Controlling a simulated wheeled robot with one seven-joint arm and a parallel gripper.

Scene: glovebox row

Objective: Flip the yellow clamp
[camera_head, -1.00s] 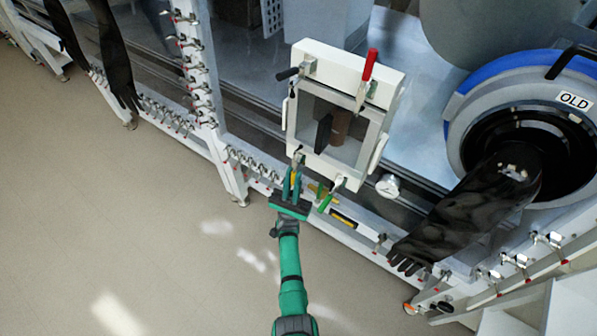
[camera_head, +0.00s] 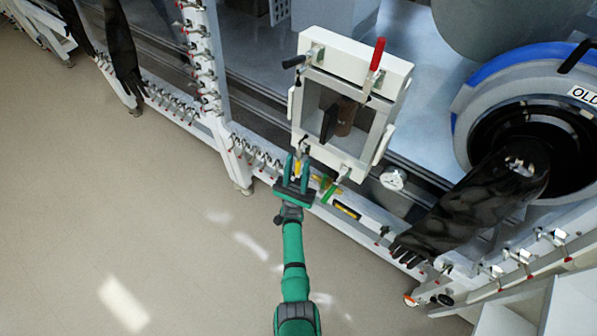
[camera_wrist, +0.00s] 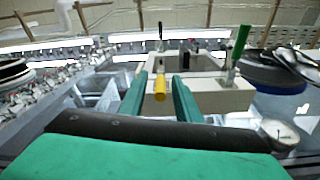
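The yellow clamp (camera_head: 298,168) is at the lower left corner of the white box frame. Its yellow handle points out toward my gripper (camera_head: 297,160). In the wrist view the yellow handle (camera_wrist: 160,88) shows between the two green fingers of my gripper (camera_wrist: 160,84), with a gap on each side. My gripper is open and does not appear to touch the handle. How deep the handle reaches between the fingers is hard to tell.
The white box frame (camera_head: 349,51) also carries a red clamp (camera_head: 377,54), a black clamp (camera_head: 294,62) and a green clamp (camera_head: 329,194). A round gauge (camera_head: 393,179) sits at its lower right. A black glove (camera_head: 470,205) hangs from the port on the right. The floor at left is clear.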

